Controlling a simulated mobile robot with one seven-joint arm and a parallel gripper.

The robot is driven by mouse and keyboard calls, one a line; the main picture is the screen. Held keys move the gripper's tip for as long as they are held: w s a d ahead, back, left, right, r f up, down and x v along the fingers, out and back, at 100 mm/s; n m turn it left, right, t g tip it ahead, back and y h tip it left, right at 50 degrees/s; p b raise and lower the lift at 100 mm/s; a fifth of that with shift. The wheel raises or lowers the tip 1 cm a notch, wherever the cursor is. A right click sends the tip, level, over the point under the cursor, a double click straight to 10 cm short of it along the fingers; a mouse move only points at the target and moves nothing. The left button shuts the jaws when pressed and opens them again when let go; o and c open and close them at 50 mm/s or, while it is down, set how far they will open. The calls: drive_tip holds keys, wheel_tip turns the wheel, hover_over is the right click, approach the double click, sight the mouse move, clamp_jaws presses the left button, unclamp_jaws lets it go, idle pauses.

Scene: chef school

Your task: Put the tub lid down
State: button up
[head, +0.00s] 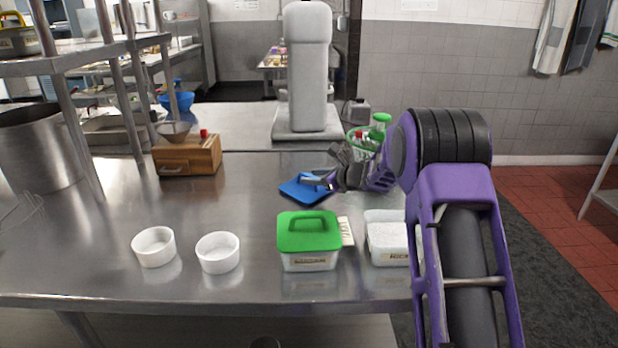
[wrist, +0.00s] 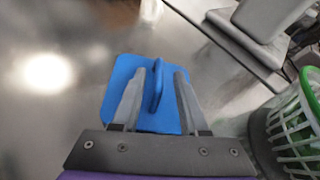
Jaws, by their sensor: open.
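The blue tub lid (head: 298,193) lies on the steel table, behind the green-lidded tub. It also shows in the wrist view (wrist: 117,83), flat on the metal with its upright handle. My gripper (head: 318,180) is at the lid; in the wrist view its two fingers (wrist: 158,80) stand open on either side of the handle, with gaps to it. The white tub (head: 388,242) labelled like rice stands at the front right, partly hidden by my arm; its top looks uncovered. The tub with the green lid (head: 309,232) stands left of it.
Two white ramekins (head: 154,247) (head: 218,252) stand at the front left. A wooden box (head: 187,156) and a large pot (head: 40,150) are further back. A green-and-white basket (head: 362,138) with a bottle is close right of my gripper. The table's middle left is clear.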

drive_tip(key=v, duration=0.9)
drive_tip(key=shift+s+d+r, duration=0.15)
drive_tip(key=shift+s+d, duration=0.05)
drive_tip(key=shift+s, duration=0.1)
